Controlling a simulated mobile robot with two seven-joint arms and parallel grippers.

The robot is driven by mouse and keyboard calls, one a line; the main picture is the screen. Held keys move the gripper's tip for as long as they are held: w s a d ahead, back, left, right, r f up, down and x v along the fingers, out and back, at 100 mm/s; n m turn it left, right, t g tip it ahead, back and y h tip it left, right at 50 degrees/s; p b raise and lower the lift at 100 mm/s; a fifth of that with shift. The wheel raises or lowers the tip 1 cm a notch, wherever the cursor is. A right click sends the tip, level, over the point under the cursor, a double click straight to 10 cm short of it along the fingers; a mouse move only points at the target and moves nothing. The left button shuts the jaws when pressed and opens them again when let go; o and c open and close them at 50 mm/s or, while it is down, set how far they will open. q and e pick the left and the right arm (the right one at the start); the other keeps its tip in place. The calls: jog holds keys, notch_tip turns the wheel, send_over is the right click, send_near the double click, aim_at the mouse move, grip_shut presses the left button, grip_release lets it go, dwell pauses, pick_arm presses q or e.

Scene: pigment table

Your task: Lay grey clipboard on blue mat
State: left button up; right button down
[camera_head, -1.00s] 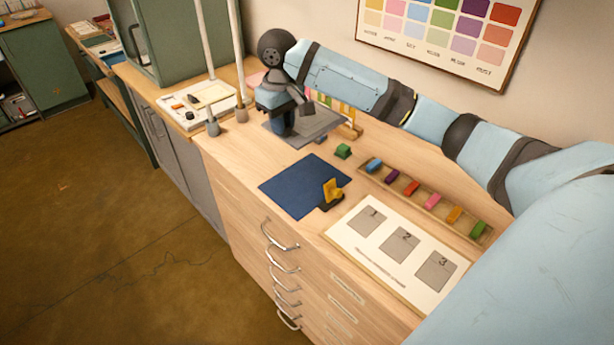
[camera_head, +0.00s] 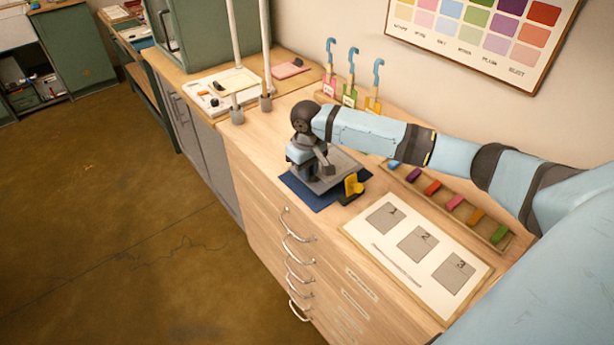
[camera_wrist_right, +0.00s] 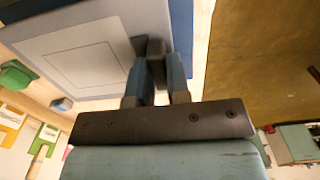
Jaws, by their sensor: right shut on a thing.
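The grey clipboard (camera_head: 345,163) is over the blue mat (camera_head: 312,196) in the head view and covers much of it. My right gripper (camera_head: 308,176) is shut on the clipboard's near left edge. In the right wrist view the fingers (camera_wrist_right: 155,55) pinch the edge of the clipboard (camera_wrist_right: 85,40), which has a thin rectangular outline. A strip of the blue mat (camera_wrist_right: 182,22) shows past that edge. I cannot tell whether the clipboard touches the mat or hovers just above it. My left gripper is not in view.
A yellow piece on a dark base (camera_head: 352,186) stands close by the mat's right corner. A tray of coloured blocks (camera_head: 455,203) and a white board numbered 1 to 3 (camera_head: 420,250) lie to the right. The wooden top is clear left of the mat.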

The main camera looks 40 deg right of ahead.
notch_tip(320, 180, down, 3)
jog(key=shift+r, duration=0.15)
jog(key=c, duration=1.1)
grip_release()
jog(key=shift+r, duration=0.1)
notch_tip(320, 180, up, 12)
jog(key=shift+f, duration=0.1)
